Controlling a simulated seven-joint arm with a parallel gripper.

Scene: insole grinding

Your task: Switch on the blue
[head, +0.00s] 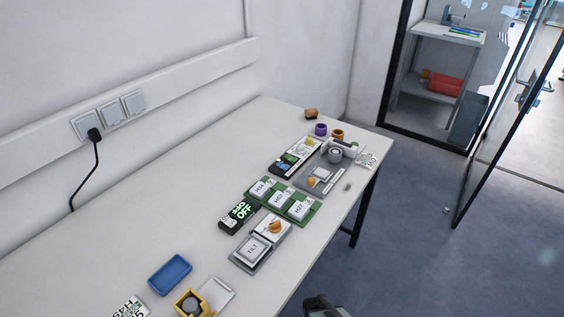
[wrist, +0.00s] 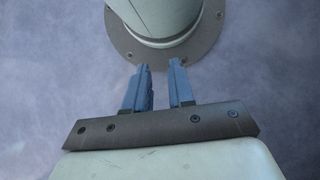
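A black display box (head: 239,215) shows green characters that seem to read OFF. I cannot tell which blue thing the task means. In the wrist view my gripper (wrist: 160,66) has its two fingers apart with nothing between them, over the grey floor. No table object shows there. The fingers do not show in the head view.
The white table (head: 110,255) holds a TILT block (head: 252,250), a green board (head: 268,205) with labelled blocks, a yellow holder (head: 188,303) and a purple cup (head: 320,129). A black plug (head: 94,134) sits in the wall socket. The table's left side is clear.

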